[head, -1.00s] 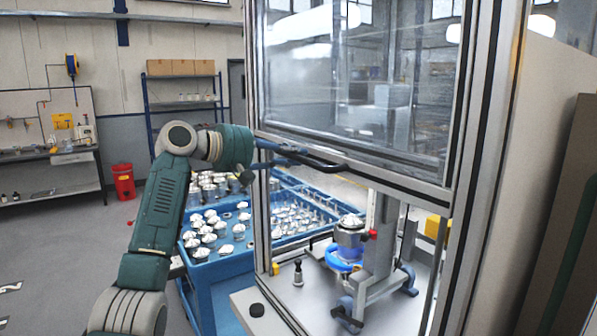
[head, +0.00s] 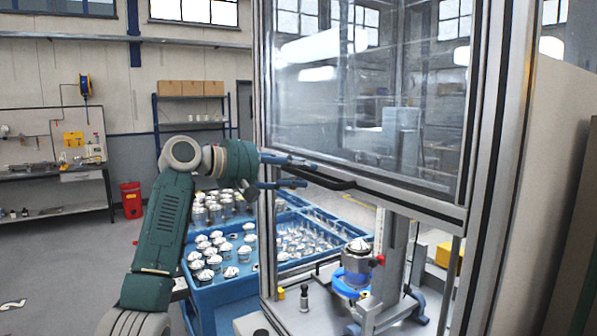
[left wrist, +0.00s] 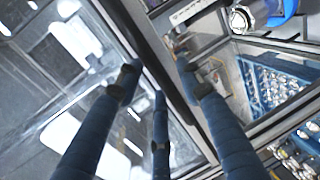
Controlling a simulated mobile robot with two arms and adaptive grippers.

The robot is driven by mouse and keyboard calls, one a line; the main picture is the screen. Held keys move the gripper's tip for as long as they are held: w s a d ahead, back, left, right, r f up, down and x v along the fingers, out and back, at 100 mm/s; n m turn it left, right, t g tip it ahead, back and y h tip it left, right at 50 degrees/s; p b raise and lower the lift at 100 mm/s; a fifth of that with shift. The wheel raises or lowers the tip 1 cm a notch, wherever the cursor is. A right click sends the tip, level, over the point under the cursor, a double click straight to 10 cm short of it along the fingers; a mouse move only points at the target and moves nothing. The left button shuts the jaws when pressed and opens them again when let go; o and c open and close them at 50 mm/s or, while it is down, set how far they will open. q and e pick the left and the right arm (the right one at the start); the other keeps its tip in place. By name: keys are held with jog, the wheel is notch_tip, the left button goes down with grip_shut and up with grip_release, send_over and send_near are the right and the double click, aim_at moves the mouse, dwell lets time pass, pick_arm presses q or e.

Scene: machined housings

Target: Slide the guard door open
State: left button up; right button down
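The guard door (head: 365,100) is a clear pane in a grey metal frame in the head view. It stands raised, with an open gap below its lower rail. A black bar handle (head: 332,182) runs along that rail. My left gripper (head: 297,172) is at the handle's left end, its blue fingers apart, one above the other. In the left wrist view, the fingers of my left gripper (left wrist: 165,90) are spread, with a dark bar and the door's edge beyond them. I cannot tell whether any finger touches the handle. My right gripper is in neither view.
Inside the enclosure, below the door, a fixture holds a metal housing (head: 357,258) with a blue ring. A blue tray (head: 222,290) of several housings stands left of the enclosure. The enclosure's right post (head: 490,150) is close by.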

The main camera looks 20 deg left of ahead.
pick_arm(q)
jog(key=v, duration=1.2)
jog(key=shift+f, duration=0.1)
